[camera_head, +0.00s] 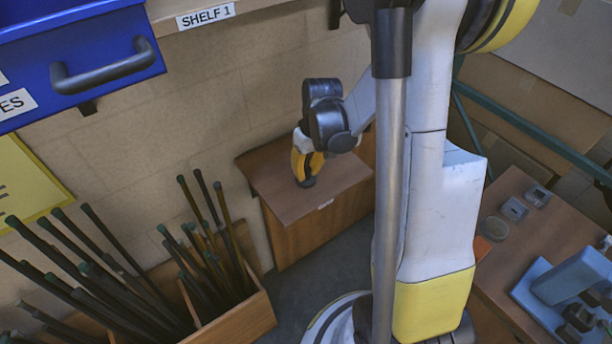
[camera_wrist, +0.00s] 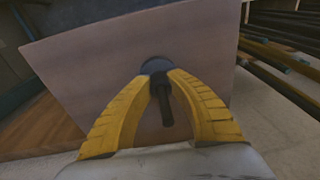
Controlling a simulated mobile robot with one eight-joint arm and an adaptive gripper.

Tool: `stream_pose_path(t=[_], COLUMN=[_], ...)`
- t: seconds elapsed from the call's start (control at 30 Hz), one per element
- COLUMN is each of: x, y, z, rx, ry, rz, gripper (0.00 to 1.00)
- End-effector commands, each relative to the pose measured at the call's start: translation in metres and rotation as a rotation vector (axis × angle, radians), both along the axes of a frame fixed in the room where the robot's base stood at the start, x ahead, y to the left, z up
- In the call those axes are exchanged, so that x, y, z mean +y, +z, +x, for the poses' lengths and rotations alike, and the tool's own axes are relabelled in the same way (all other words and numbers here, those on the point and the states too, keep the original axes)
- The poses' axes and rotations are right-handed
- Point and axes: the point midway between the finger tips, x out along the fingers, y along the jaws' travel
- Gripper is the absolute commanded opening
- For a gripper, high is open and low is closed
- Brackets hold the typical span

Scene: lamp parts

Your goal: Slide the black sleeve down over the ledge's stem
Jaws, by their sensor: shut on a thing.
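The ledge (camera_head: 335,182) is a brown wooden box top against the wall in the head view; its flat top (camera_wrist: 95,75) fills the middle of the wrist view. My gripper (camera_head: 306,174) points down over it, its yellow fingers close to the top. In the wrist view my gripper (camera_wrist: 158,76) is shut on the black sleeve (camera_wrist: 154,65), a dark round piece at the fingertips. A thin dark rod (camera_wrist: 164,103) shows between the fingers, apparently the stem. The fingers hide where sleeve and rod meet, so I cannot tell how far the sleeve is down.
A wooden bin (camera_head: 245,315) with several dark rods stands at the lower left. A blue drawer (camera_head: 80,60) hangs under the shelf at the upper left. A bench (camera_head: 515,235) with small grey parts and a blue fixture (camera_head: 570,285) is at the right. Most of the ledge top is clear.

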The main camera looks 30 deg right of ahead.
Motion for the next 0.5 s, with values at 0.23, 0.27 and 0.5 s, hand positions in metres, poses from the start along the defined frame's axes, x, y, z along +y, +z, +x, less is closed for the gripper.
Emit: stream_pose_path(t=[0.23,0.27,0.5], x=[0.0000,0.0000,0.0000], y=[-0.0001,-0.0001,-0.0001], z=[0.0000,0.0000,0.0000], rx=[0.000,0.000,0.000], ry=[0.000,0.000,0.000], rz=[0.000,0.000,0.000], gripper=[0.04,0.23,0.45])
